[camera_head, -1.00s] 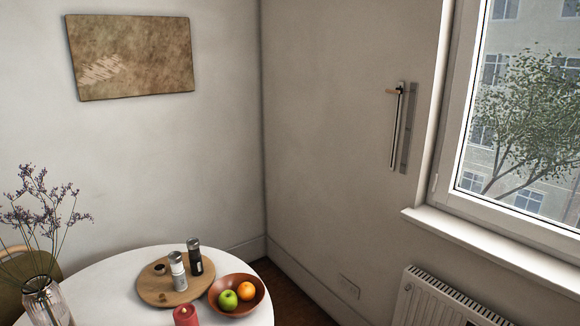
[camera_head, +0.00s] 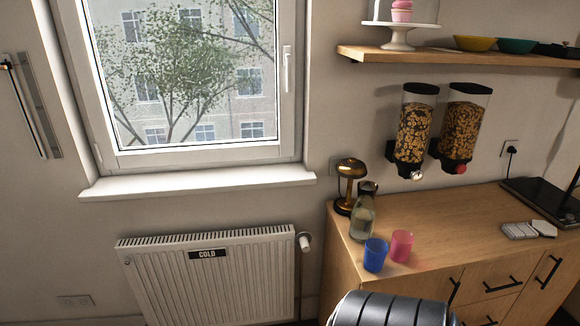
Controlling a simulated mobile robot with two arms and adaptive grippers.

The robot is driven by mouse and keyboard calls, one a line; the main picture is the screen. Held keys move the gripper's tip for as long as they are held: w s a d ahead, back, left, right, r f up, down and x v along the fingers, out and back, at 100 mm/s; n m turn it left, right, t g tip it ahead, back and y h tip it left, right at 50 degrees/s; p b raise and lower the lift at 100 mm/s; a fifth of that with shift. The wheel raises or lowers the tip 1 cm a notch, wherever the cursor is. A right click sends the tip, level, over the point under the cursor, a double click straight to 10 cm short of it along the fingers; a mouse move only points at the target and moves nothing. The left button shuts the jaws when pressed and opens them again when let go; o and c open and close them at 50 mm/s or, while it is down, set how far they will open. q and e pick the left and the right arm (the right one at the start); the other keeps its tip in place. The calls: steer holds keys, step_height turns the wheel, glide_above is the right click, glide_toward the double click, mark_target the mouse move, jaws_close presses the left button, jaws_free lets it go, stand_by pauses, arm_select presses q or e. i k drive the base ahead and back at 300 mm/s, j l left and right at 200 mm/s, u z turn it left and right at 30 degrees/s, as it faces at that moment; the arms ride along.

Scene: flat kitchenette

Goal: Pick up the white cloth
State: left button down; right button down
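A small white-and-grey flat item (camera_head: 528,230) lies on the wooden counter at the right, in front of a black appliance. I cannot tell whether it is the white cloth. No other cloth is clearly visible. Neither of my grippers can be made out in the head view.
The wooden counter (camera_head: 465,235) holds a blue cup (camera_head: 375,255), a pink cup (camera_head: 401,246), a glass bottle (camera_head: 362,217) and a brass lamp (camera_head: 350,180). Cereal dispensers (camera_head: 414,130) hang above. A radiator (camera_head: 210,275) stands under the window. A dark banded shape at the bottom edge is unclear.

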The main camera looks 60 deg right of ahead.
mark_target(515, 231)
steer(key=z, duration=3.55)
steer(key=u, duration=4.15)
steer(key=z, duration=4)
